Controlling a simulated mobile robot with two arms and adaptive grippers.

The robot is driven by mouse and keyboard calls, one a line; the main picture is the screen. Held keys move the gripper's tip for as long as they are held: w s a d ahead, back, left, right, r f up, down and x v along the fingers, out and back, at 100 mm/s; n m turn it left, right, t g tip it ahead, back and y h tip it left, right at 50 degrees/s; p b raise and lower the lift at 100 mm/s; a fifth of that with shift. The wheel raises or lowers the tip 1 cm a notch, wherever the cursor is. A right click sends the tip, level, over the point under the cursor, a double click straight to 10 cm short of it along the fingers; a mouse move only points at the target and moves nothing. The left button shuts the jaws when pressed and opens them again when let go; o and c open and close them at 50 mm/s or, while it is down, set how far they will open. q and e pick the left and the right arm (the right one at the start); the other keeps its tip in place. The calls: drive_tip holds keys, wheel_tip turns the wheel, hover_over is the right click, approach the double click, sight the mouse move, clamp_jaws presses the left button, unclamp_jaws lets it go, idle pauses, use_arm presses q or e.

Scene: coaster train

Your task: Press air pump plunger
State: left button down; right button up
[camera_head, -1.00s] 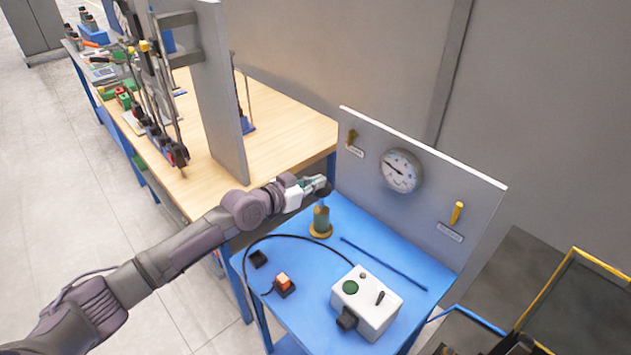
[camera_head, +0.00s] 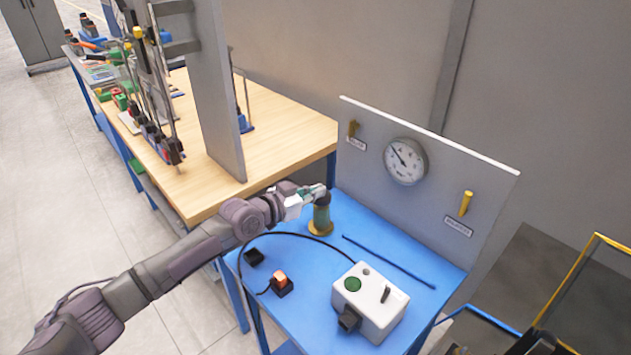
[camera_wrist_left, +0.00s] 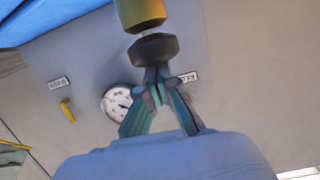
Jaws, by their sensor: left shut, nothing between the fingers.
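The air pump stands at the back left of the blue table, with a brass-green body (camera_head: 320,222) on a round yellow base. Its black plunger knob (camera_head: 322,198) is on top, partly behind my fingers. My left gripper (camera_head: 318,192) is shut and empty, with its fingertips at the knob. In the left wrist view the shut fingertips (camera_wrist_left: 155,72) meet the black knob (camera_wrist_left: 153,48), and the pump body (camera_wrist_left: 140,12) shows beyond it. I cannot tell for certain whether they touch. My right gripper is not in view.
A grey panel behind the pump carries a round gauge (camera_head: 405,161) and two yellow levers. A white control box (camera_head: 370,300), a black hose, a lit orange switch (camera_head: 280,279) and a blue rod (camera_head: 388,262) lie on the blue table (camera_head: 310,318). A wooden bench (camera_head: 280,130) stands behind left.

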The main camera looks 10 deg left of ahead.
use_arm(q)
drive_tip(key=shift+s+f, duration=0.15)
drive_tip(key=shift+f, duration=0.35)
wheel_tip(320, 180, up, 4)
drive_tip(key=p, duration=0.3)
drive_tip(key=shift+d+r, duration=0.1)
drive_tip(key=shift+r, duration=0.1)
drive_tip(key=b+v, duration=0.2)
drive_tip(key=v, duration=0.8)
drive_tip(key=shift+r, duration=0.3)
